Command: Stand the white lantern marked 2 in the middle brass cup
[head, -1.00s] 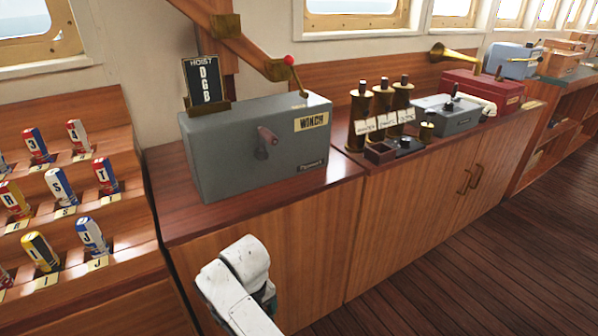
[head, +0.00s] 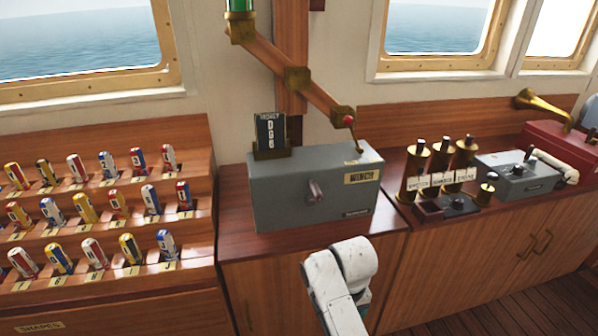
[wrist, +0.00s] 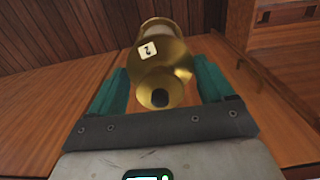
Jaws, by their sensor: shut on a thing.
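In the wrist view my gripper (wrist: 160,95) is shut on the brass-bodied lantern (wrist: 166,62), which bears a pale tag reading 2. Its brass end with a dark knob faces the camera; a little of a pale band shows beyond, and the far end is hidden. A green lantern (head: 240,22) stands in the brass cup at the beam's upper left end, cut off by the frame. My gripper and its lantern are not in the head view.
A rack of flags (head: 95,215) is at left. Brass cylinders (head: 440,165) and a grey device (head: 520,178) stand at right.

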